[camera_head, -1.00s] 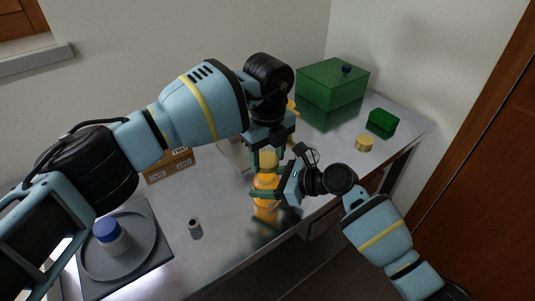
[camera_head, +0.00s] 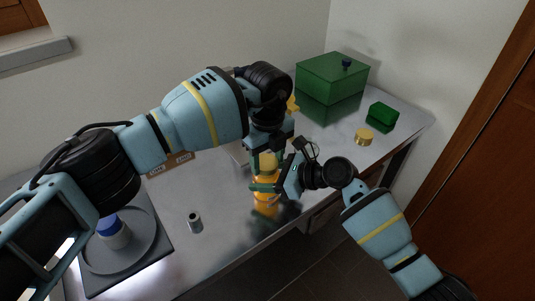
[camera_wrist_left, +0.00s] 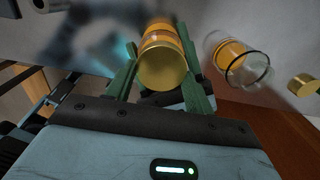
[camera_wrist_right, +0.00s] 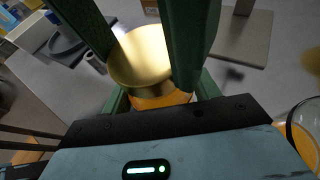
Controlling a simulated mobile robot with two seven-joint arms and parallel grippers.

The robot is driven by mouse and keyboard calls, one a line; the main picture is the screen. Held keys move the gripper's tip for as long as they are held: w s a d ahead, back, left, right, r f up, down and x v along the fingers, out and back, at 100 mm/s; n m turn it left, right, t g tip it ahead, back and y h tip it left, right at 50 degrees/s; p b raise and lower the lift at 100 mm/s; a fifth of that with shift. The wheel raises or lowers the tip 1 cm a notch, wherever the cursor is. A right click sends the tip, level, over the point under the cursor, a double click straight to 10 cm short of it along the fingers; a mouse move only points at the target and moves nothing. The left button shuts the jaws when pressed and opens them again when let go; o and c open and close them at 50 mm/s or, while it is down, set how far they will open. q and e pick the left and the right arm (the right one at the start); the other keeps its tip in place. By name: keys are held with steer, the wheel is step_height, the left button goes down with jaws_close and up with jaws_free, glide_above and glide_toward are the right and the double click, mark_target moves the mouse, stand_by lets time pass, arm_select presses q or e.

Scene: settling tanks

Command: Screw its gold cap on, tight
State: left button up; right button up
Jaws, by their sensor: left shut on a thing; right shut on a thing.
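An orange bottle (camera_head: 266,187) stands upright near the table's front edge in the head view, with a gold cap (camera_head: 267,161) on its top. My left gripper (camera_head: 268,152) points down from above and is shut on the gold cap. In the left wrist view the cap's round top (camera_wrist_left: 163,66) sits between its green fingers. My right gripper (camera_head: 268,188) reaches in from the right and is shut around the bottle's body. In the right wrist view the gold cap (camera_wrist_right: 143,58) sits directly above the orange body (camera_wrist_right: 160,100). Any gap under the cap cannot be told.
A clear glass vessel with orange contents (camera_wrist_left: 240,60) is close beside the bottle. A second gold cap (camera_head: 363,137), a small green box (camera_head: 383,115) and a large green box (camera_head: 332,78) are at right. A grey tray (camera_head: 141,254) with a blue-capped white bottle (camera_head: 113,232) and a small grey cylinder (camera_head: 194,222) are at left.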

arm_select(q)
steer(key=shift+f, duration=0.75)
stand_by(0.5)
steer(key=o, duration=0.6)
arm_select(e)
jaws_close()
arm_select(q)
steer(key=o, duration=0.3)
arm_select(e)
steer(key=shift+s, duration=0.1)
arm_select(q)
steer(key=shift+o, duration=0.2)
steer(key=shift+r, duration=0.1)
arm_select(e)
steer(key=shift+a, duration=0.1)
arm_select(q)
steer(key=shift+r, duration=2.2)
steer(key=shift+c, duration=0.3)
steer(key=shift+w+a+r+n, duration=0.1)
steer(key=shift+a+r+n, duration=0.05)
steer(key=shift+r+n, duration=0.85)
steer(key=shift+w+a+r+n, duration=0.1)
steer(key=shift+r+n, duration=0.6)
steer(key=shift+n, duration=0.6)
